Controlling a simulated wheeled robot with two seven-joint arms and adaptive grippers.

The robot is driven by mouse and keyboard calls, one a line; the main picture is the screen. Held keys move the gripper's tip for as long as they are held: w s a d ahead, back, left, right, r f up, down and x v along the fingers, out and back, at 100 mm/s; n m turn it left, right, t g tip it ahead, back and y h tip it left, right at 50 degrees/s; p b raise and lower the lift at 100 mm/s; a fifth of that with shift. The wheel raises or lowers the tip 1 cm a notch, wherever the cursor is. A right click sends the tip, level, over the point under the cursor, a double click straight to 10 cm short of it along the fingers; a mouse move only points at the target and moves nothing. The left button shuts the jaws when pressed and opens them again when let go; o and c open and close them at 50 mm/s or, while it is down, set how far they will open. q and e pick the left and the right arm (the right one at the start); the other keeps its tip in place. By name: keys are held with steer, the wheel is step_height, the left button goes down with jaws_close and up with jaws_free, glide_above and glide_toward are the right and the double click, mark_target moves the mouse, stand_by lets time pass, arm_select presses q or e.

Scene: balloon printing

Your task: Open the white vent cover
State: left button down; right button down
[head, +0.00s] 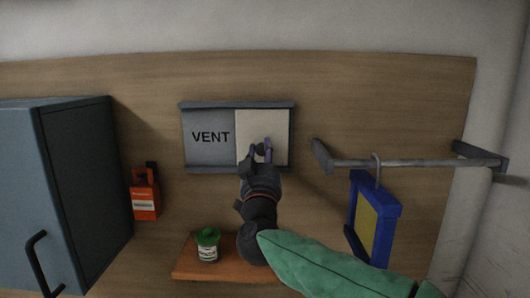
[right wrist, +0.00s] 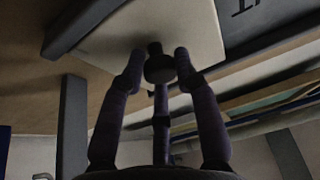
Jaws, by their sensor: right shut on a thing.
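The white vent cover (head: 249,127) is a pale square panel in a grey frame on the wooden wall board. It stands on the right half of the frame, beside a grey plate (head: 210,125) marked VENT. My right gripper (head: 261,153) is at the cover's lower middle, its fingers shut on the cover's dark round knob. In the right wrist view the knob (right wrist: 159,68) sits between the fingers, with the pale cover (right wrist: 150,28) behind it. My left gripper is not in view.
A blue-grey cabinet (head: 88,190) is at left, beside an orange box (head: 145,200). A green-lidded jar (head: 208,245) stands on a wooden shelf (head: 188,268) below. At right, a blue frame (head: 354,205) hangs from a grey rail (head: 410,163).

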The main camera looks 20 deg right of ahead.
steer(key=w+a+p, duration=0.1)
steer(key=a, duration=0.3)
steer(key=w+a+p, duration=0.1)
steer(key=a, duration=0.2)
steer(key=w+a+p, duration=0.1)
steer(key=a+p, duration=0.1)
steer(key=a, duration=0.2)
steer(key=shift+w+a+r, duration=0.15)
steer(key=shift+a+r, duration=0.15)
steer(key=shift+r, duration=0.1)
steer(key=c, duration=0.9)
jaws_free()
steer(key=shift+c, duration=0.2)
steer(key=shift+f, duration=0.15)
steer(key=shift+a+f, duration=0.1)
steer(key=v, duration=1.2)
